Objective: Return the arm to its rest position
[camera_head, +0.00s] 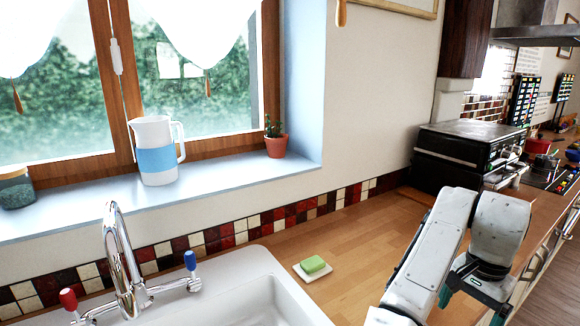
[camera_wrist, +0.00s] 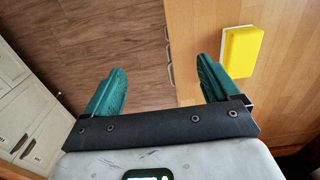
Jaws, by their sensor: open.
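My gripper (camera_head: 472,304) hangs at the lower right of the head view, at the end of my folded white arm, over the counter's front edge. The wrist view shows my gripper (camera_wrist: 160,82) with its two teal fingers wide apart and nothing between them. Below it, the gap spans wooden floor on the left and the counter edge on the right. A yellow block like a sponge (camera_wrist: 240,52) lies on the counter just right of the right finger, apart from it as far as I can tell. I cannot make out this block in the head view.
The wooden counter (camera_head: 345,245) holds a green soap (camera_head: 314,264) on a white dish. A white sink (camera_head: 245,300) with a tap (camera_head: 122,265) is at lower left. A jug (camera_head: 156,150) and potted cactus (camera_head: 275,138) stand on the sill. A dark oven (camera_head: 465,150) stands behind my arm.

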